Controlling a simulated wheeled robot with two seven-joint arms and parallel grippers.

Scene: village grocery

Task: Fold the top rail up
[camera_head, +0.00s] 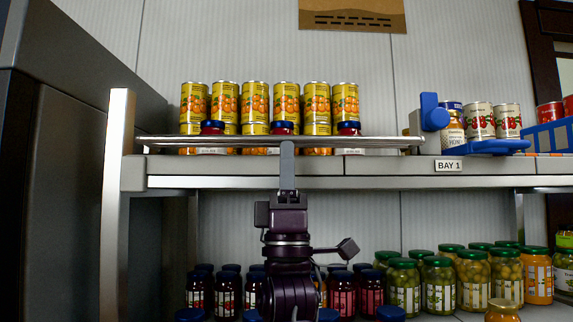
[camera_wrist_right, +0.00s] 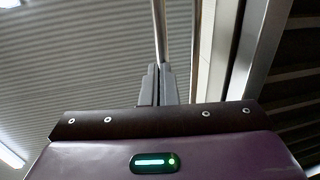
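The top rail (camera_head: 230,142) is a long silver bar running level across the front of the upper shelf, just above its edge. It crosses in front of the bases of the yellow cans (camera_head: 256,105) and small blue-lidded jars. My right gripper (camera_head: 287,150) reaches up from below, its fingertips at the middle of the rail. In the right wrist view the two grey fingers (camera_wrist_right: 160,75) are close together, with the shiny rail (camera_wrist_right: 160,25) running up from between their tips. They appear shut on it. My left gripper is not in view.
The upper shelf edge (camera_head: 390,167), labelled BAY 1, lies just behind my right fingers. A blue fixture (camera_head: 433,112) and blue tray (camera_head: 490,146) with cans stand right of the rail. Jars with green lids (camera_head: 440,282) and dark jars (camera_head: 228,292) fill the lower shelf. A grey upright (camera_head: 115,200) is left.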

